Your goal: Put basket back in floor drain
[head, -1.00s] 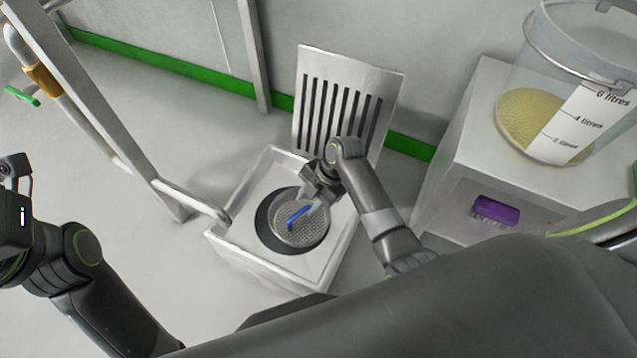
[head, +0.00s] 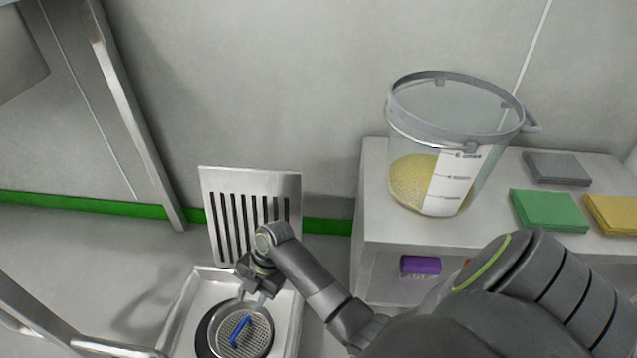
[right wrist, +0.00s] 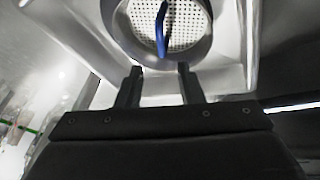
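The round perforated metal basket (head: 258,338) with a blue handle (head: 240,331) is at the round opening of the white floor drain (head: 183,318). A dark crescent of the opening shows on its left, and I cannot tell how deep it sits. My right gripper (head: 257,294) is just above the basket's far side. In the right wrist view, its two fingers (right wrist: 160,70) are apart with nothing between them, and the basket (right wrist: 187,38) and blue handle (right wrist: 161,30) lie just beyond the tips. The slotted drain grate (head: 285,193) stands upright behind the drain. My left gripper is out of view.
A grey bench (head: 375,165) stands to the right, with a clear bucket (head: 455,120) of yellow granules, a green pad (head: 548,210) and a yellow pad (head: 612,214) on top. A purple item (head: 420,265) is at its front. A pale rail (head: 115,346) crosses the lower left.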

